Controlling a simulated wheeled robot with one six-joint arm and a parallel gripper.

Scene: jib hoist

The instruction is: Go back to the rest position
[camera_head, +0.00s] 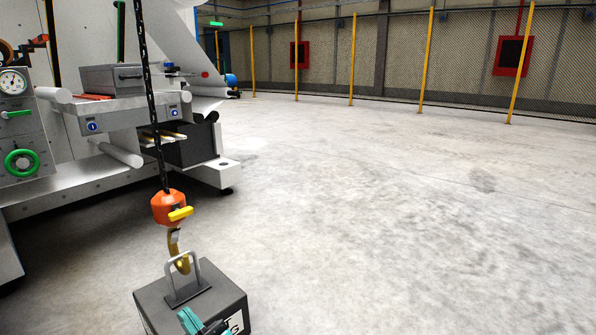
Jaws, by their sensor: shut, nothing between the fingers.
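A dark grey block (222,288) with a light label on its front stands on the floor at the bottom. A metal handle (201,275) rises from its top. A yellow hook (174,244) hangs under an orange hook block (165,208) with a yellow lever, on a black chain (151,105). The hook's lower end overlaps the top of the handle; I cannot tell if it bears on it. My gripper (187,317), with teal fingers, shows at the bottom edge in front of the block. It is shut and empty, apart from the hook. The rest of my arm is out of view.
A large grey machine (75,182) with rollers, a gauge (13,82) and a green handwheel (21,162) stands at the left. Open concrete floor (400,220) fills the right. A mesh fence with yellow posts (353,60) runs along the back.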

